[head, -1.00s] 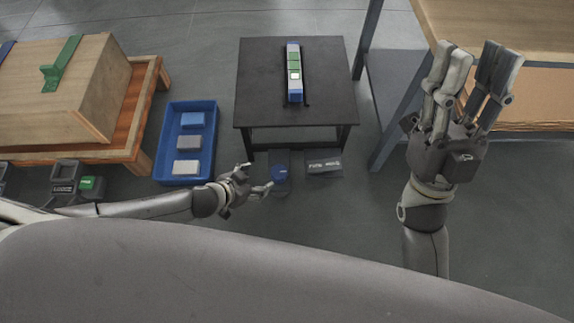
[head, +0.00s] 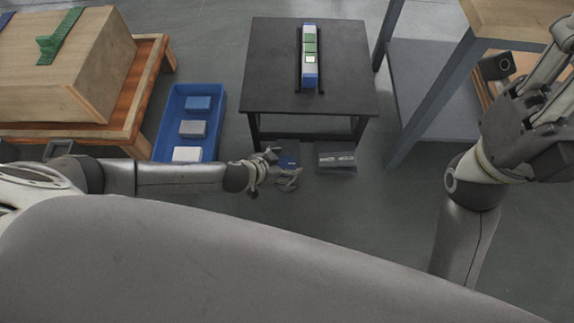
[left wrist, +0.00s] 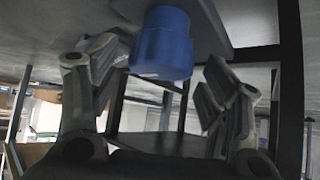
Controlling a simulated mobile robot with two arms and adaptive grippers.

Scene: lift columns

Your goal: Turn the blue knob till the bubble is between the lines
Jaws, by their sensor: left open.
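The blue knob (left wrist: 162,45) is large in the left wrist view, ahead of and between the fingers of my open left gripper (left wrist: 158,82). No contact with it shows. In the head view my left gripper (head: 279,173) is low in front of the black table, and the knob (head: 288,161) is partly hidden by it. A long level (head: 309,40) with green windows and blue ends lies on the black table (head: 270,75). A bright patch, perhaps the bubble, shows towards its near end; its lines are too small to read. My right gripper (head: 556,66) is raised at the right, fingertips cut off.
A blue tray (head: 166,135) with several blocks stands left of the table. A wooden box (head: 85,85) on an orange-brown stand is farther left. A grey-legged workbench (head: 425,95) is at the right.

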